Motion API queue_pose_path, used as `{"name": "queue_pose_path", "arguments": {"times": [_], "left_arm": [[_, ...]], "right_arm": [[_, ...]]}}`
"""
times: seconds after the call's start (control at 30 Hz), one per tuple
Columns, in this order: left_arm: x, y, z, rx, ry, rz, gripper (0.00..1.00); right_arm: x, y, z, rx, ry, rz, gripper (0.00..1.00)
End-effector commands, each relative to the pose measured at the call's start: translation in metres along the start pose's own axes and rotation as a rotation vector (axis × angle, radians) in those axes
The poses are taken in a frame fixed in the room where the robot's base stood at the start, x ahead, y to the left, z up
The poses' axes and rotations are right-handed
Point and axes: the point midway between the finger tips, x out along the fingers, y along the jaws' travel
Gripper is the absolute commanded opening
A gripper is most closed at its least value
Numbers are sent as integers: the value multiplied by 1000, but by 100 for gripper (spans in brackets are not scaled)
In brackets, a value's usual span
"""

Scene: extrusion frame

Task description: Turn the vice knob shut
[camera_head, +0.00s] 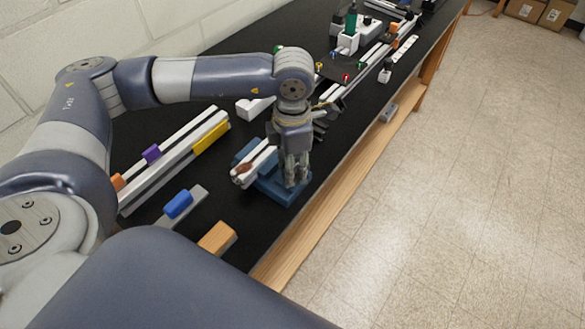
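A blue vice (285,192) stands near the front edge of the black bench, with a short white extrusion piece (257,163) lying in or across it. My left gripper (296,180) points down over the vice's right part, its fingertips close to the blue body. The fingers look near each other, but whether they are shut, or touch anything, cannot be told. The vice knob is not clearly visible; the gripper may cover it. My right gripper is not in view.
Left of the vice lie a long white extrusion (170,162) with a yellow block (211,136), a blue block (178,204) and an orange block (217,237). Farther back stand a dark panel with coloured knobs (338,70) and a green bottle-like part (351,22). The floor at right is clear.

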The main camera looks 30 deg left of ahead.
Motion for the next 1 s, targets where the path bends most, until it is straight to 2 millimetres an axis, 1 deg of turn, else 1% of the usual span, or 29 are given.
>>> {"name": "queue_pose_path", "arguments": {"times": [0.03,0.2,0.57,0.6,0.67,0.7,0.93,1.0], "left_arm": [[5,0,1,31,-3,2,12],[3,1,0,117,-3,3,12],[-1,0,0,144,-2,2,12],[-1,0,0,143,-2,2,38],[-1,0,0,143,-2,2,51],[-1,0,0,143,-1,2,56],[0,0,0,142,-1,1,56],[-1,0,0,142,-1,1,56]], "right_arm": [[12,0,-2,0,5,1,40],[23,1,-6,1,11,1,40],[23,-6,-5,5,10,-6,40],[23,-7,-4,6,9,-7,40],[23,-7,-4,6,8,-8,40],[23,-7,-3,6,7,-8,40],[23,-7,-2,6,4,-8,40],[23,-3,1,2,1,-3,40]]}}
